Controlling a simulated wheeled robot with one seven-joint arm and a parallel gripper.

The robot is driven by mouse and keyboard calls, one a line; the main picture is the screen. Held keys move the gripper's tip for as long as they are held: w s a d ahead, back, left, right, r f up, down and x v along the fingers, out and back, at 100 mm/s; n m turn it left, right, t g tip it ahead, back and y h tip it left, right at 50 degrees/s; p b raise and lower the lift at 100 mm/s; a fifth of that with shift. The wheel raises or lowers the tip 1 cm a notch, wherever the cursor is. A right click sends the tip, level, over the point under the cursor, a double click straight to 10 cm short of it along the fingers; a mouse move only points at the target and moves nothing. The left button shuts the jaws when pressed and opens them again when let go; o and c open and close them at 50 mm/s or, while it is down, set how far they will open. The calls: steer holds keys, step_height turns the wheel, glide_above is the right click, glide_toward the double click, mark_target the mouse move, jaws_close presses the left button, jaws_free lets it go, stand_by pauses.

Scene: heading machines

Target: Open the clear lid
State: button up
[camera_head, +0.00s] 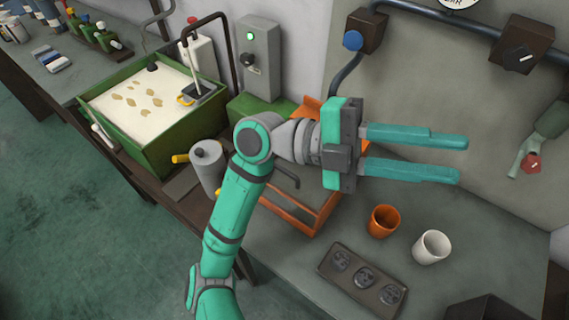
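My gripper (463,160) reaches to the right in the head view, above the workbench. Its two long teal fingers are apart, with nothing between them. An orange frame (290,222) stands on the bench below and left of my gripper, partly hidden by my arm. I cannot tell whether a see-through panel sits in this frame. No clear lid can be made out for certain. My gripper is apart from the orange frame.
An orange cup (383,221) and a white cup (432,247) stand below my fingers. A dark tray (361,281) with round parts lies in front. A green basin (150,155) and a grey canister (208,167) are at left.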

steer(key=w+f+n+t+y, duration=0.3)
steer(key=f+t+y, duration=0.1)
steer(key=f+y, duration=0.2)
steer(key=n+t+y, duration=0.6)
steer(key=n+y, duration=0.2)
steer(key=y, duration=0.4)
glide_toward(286, 171)
steer(key=x, duration=0.7)
steer(key=shift+w+f, duration=0.1)
steer(key=shift+f, duration=0.1)
jaws_close()
